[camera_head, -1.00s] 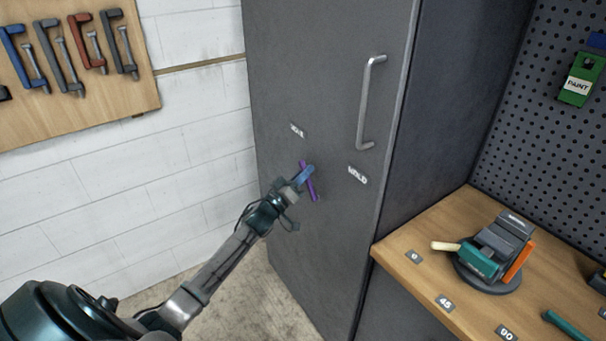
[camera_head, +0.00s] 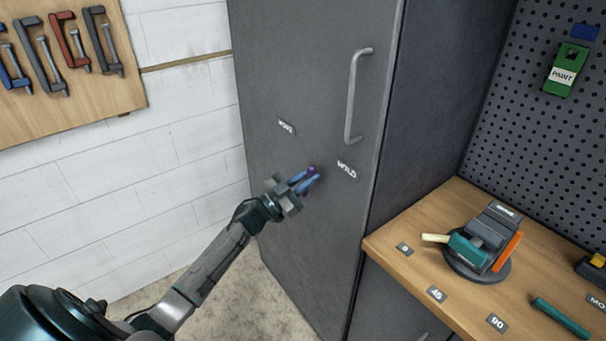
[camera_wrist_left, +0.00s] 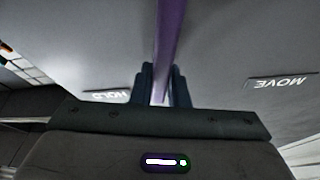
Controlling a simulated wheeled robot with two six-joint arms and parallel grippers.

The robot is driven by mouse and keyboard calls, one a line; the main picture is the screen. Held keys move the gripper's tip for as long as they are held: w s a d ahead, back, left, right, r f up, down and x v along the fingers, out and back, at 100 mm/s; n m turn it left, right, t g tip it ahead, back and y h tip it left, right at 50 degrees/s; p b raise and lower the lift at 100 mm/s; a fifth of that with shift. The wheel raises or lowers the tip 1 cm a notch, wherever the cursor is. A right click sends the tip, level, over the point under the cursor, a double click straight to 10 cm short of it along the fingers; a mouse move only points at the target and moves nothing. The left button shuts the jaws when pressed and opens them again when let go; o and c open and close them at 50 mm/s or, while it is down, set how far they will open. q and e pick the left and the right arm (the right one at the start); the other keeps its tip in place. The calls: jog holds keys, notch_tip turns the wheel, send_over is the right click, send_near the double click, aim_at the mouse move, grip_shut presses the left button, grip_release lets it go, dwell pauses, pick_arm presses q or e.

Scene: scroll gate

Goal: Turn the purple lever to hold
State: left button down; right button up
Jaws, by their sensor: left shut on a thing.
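The purple lever (camera_head: 312,170) is on the grey cabinet door (camera_head: 300,60), between the MOVE label (camera_head: 286,127) at upper left and the HOLD label (camera_head: 347,169) at right. My left gripper (camera_head: 306,182) is at the lever, its blue fingers on both sides of it, shut on it. The fingers hide most of the lever in the head view. In the left wrist view the purple bar (camera_wrist_left: 171,35) runs up from between the dark fingers (camera_wrist_left: 164,88). There the HOLD label (camera_wrist_left: 106,95) is left and the MOVE label (camera_wrist_left: 281,82) right. My right gripper is not in view.
A vertical metal handle (camera_head: 356,95) stands out from the door above the HOLD label. A white block wall (camera_head: 130,180) is at left.

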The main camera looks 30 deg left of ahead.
pick_arm(q)
jog(key=m, duration=0.1)
jog(key=d+m+g+h, duration=0.1)
jog(key=m, duration=0.1)
jog(key=shift+s+d+f+m+h, duration=0.25)
jog(key=shift+s+f+m+h, duration=0.05)
jog(key=shift+f, duration=0.1)
jog(key=shift+s+d+f+m+g, duration=0.2)
jog(key=shift+d+m+g, duration=0.15)
jog(key=shift+m, duration=0.45)
jog(key=shift+s+d+f+m+g, duration=0.1)
jog(key=shift+d+f+m+g, duration=0.15)
jog(key=shift+m+g, duration=0.4)
jog(key=shift+m+h, duration=0.25)
jog(key=shift+h, duration=0.15)
jog(key=c, duration=1.4)
grip_release()
jog(key=b+v, duration=0.4)
jog(key=v, duration=0.6)
jog(key=shift+s+f, duration=0.2)
jog(key=shift+s, duration=0.1)
jog(key=shift+a, duration=0.1)
